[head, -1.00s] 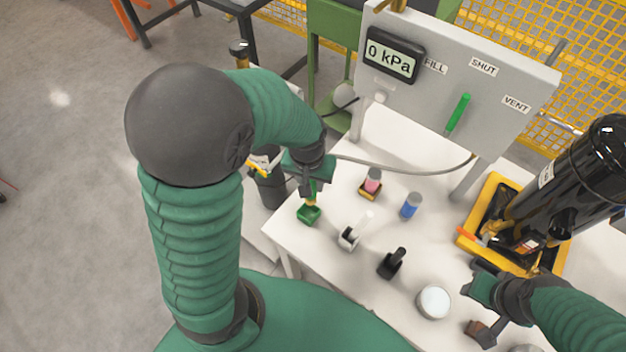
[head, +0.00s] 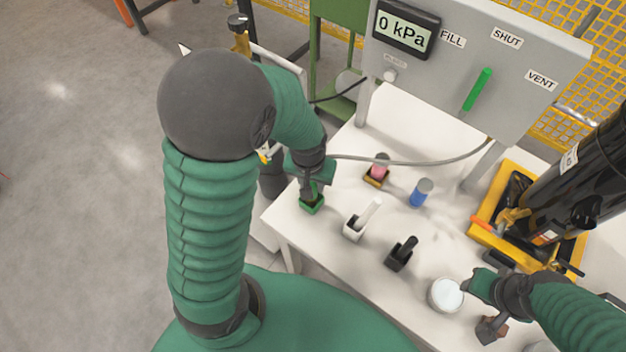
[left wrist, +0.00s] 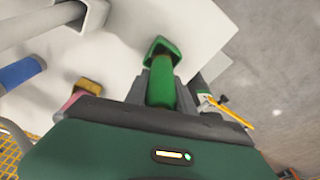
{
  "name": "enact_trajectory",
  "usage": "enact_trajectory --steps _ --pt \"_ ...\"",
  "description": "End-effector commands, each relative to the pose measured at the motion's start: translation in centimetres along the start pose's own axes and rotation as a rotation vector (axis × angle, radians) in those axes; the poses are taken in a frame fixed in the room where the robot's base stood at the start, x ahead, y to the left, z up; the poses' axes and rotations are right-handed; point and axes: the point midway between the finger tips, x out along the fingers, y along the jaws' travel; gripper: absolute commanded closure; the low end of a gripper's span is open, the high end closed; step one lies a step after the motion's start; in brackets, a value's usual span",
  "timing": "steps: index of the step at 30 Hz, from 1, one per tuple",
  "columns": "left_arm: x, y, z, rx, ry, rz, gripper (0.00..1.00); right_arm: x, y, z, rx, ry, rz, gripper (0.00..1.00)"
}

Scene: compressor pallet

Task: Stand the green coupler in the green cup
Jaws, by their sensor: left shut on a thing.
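My left gripper (head: 311,186) is shut on the green coupler (head: 313,193), right over the green cup (head: 312,207) at the table's left corner. In the left wrist view the green coupler (left wrist: 161,82) stands between the fingers. Its far end meets the open green cup (left wrist: 163,48) and looks to be inside it. The cup's walls hide that end, so I cannot tell how deep it sits. My right gripper (head: 484,300) is low at the right, close to a round white-topped container; its fingers are unclear.
A pink coupler in a yellow cup (head: 376,179), a blue cylinder (head: 421,192), a white cup (head: 353,231) and a black cup (head: 400,259) stand to the right. A grey hose (head: 430,162) runs behind. The gauge panel (head: 470,50) rises at the back.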

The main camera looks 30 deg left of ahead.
Motion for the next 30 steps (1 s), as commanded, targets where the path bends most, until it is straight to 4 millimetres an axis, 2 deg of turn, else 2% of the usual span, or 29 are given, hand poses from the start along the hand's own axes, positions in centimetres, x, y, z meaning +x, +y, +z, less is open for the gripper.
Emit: enact_trajectory --steps 30 --pt "1.6 0.0 0.2 0.001 0.000 0.000 1.00 1.0 0.0 0.2 0.000 0.000 0.000 0.62"
